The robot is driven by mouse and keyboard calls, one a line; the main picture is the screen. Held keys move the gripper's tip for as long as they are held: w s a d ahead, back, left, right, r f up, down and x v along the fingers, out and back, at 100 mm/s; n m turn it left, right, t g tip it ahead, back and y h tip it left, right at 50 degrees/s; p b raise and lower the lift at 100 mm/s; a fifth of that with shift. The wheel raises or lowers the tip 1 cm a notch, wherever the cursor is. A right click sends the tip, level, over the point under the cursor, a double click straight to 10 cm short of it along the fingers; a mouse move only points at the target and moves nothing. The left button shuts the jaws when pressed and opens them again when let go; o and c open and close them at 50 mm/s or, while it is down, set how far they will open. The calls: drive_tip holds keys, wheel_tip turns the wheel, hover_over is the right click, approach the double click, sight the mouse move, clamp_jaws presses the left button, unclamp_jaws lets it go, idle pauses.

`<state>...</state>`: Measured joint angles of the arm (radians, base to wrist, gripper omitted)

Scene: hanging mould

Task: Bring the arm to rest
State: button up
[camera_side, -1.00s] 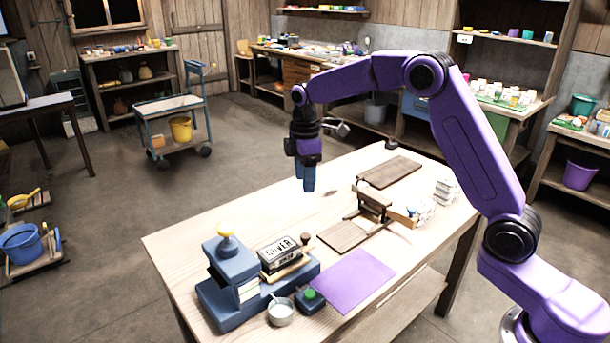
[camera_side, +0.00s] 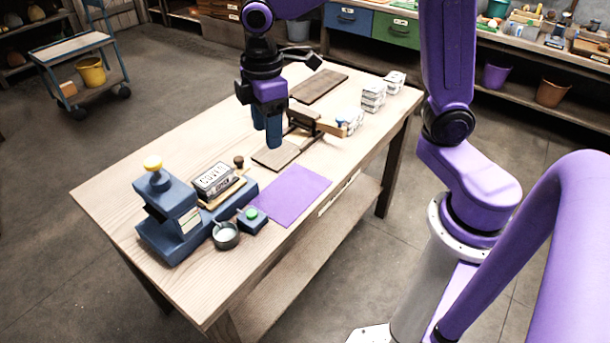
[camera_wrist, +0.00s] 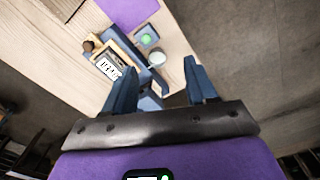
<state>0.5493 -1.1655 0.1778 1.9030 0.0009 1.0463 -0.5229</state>
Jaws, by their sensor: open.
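My gripper (camera_side: 267,138) hangs above the wooden table with its two blue fingers pointing down. The fingers are apart with nothing between them. In the side view the fingertips show just above the small brown board (camera_side: 276,155) in the picture; their height over it is hard to judge. In the wrist view my gripper (camera_wrist: 160,72) shows both fingers spread, with the blue press between and beyond them. The upper part of my arm is cut off by the top of the side view.
The table (camera_side: 130,220) holds a blue press (camera_side: 165,240) with a yellow knob, a labelled block (camera_side: 213,180), a small cup (camera_side: 226,236), a green-buttoned box (camera_side: 252,218) and a purple mat (camera_side: 290,193). A brown hinged frame (camera_side: 303,115), a dark board (camera_side: 318,86) and white stacks (camera_side: 373,97) stand farther back.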

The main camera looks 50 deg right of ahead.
drive_tip(key=s+d+f, duration=0.1)
drive_tip(key=s+d, duration=0.2)
drive_tip(key=s, duration=0.8)
drive_tip(key=s+d+f, duration=0.1)
drive_tip(key=s+d, duration=0.2)
drive_tip(key=s, duration=0.8)
drive_tip(key=shift+d+f, duration=0.25)
drive_tip(key=shift+d, duration=0.1)
